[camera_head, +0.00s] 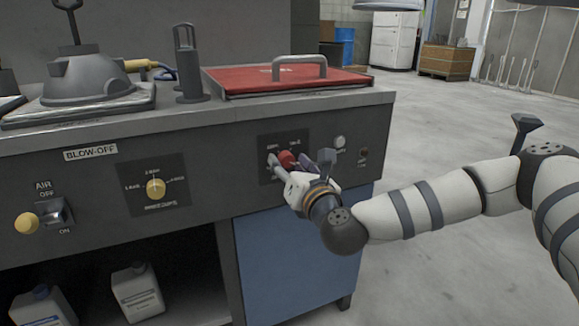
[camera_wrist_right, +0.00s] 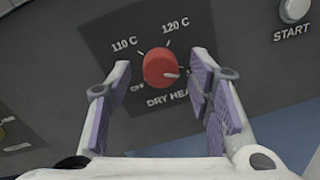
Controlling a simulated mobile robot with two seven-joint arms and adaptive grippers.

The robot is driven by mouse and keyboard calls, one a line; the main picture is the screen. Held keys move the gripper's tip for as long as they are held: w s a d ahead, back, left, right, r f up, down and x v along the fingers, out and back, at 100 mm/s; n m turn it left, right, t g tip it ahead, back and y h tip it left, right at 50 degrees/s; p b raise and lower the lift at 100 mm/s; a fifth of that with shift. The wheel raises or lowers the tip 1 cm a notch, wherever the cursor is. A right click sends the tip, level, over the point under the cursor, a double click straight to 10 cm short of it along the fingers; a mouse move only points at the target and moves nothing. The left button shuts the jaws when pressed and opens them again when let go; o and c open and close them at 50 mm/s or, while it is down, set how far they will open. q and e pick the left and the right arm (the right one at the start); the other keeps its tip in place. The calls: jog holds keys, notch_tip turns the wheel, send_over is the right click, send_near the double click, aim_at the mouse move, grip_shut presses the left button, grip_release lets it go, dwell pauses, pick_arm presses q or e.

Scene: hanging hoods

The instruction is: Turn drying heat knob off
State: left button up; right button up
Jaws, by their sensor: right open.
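The red dry heat knob (camera_wrist_right: 160,68) sits on a dark square label plate, with "110 C" and "120 C" printed above it and "OFF" at its lower left. Its pale pointer mark faces right, slightly down, toward a label partly hidden by a finger. My right gripper (camera_wrist_right: 158,80) is open, with one purple-padded finger on each side of the knob and a gap on both sides. In the head view the knob (camera_head: 287,159) shows between the fingers of my right gripper (camera_head: 299,166), which partly covers the plate. My left gripper is not in view.
A white START button (camera_wrist_right: 295,9) is right of the knob. A yellow knob (camera_head: 155,188) and an AIR switch (camera_head: 55,215) are farther left on the panel. A red lid (camera_head: 285,80) with a handle lies on top.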

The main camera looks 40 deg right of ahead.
grip_shut()
